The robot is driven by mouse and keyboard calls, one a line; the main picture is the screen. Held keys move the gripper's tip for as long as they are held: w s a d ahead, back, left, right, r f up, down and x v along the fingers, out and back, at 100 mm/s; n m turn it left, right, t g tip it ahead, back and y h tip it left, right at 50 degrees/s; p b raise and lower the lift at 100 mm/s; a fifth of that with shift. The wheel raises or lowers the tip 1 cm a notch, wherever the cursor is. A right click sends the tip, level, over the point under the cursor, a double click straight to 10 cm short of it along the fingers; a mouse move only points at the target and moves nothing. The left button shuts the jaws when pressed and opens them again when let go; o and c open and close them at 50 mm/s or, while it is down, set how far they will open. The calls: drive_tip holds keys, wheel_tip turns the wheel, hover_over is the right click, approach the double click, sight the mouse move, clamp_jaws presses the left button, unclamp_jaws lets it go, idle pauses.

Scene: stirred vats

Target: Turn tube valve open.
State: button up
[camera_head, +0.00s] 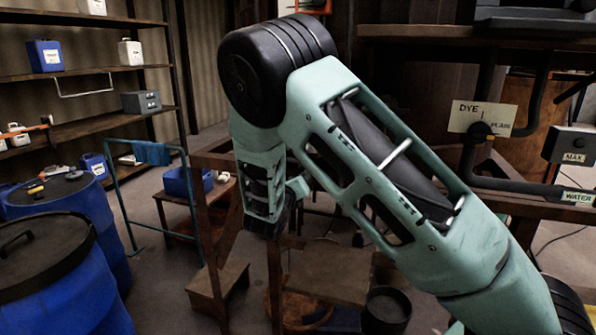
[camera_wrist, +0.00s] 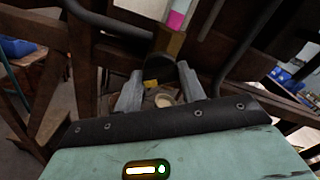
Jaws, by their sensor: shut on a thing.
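In the wrist view my gripper (camera_wrist: 160,82) has its two grey fingers on either side of a dark part below a brownish block. I take this dark part to be the tube valve (camera_wrist: 163,68), and the fingers are shut on it. A small yellow patch (camera_wrist: 150,84) shows between the fingers. The valve's exact turn angle cannot be told. In the head view my own arm crosses the middle, and the gripper and the valve cannot be made out behind it.
A pipe with a DYE/PLAIN plate (camera_head: 482,117) and a grey MAX box (camera_head: 571,145) is at the right. A wooden step (camera_head: 217,286) and a dark bucket (camera_head: 387,310) stand below.

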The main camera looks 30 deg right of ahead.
drive_tip(key=n+p, duration=1)
drive_tip(key=n, duration=0.1)
drive_tip(key=shift+p, duration=0.4)
drive_tip(key=shift+f+n, duration=0.1)
drive_tip(key=shift+n, duration=0.2)
drive_tip(key=o, duration=1)
drive_tip(key=shift+a, duration=0.1)
drive_tip(key=b+v, duration=0.5)
drive_tip(key=v, duration=1.2)
drive_tip(key=shift+s+a, duration=0.1)
drive_tip(key=shift+s, duration=0.05)
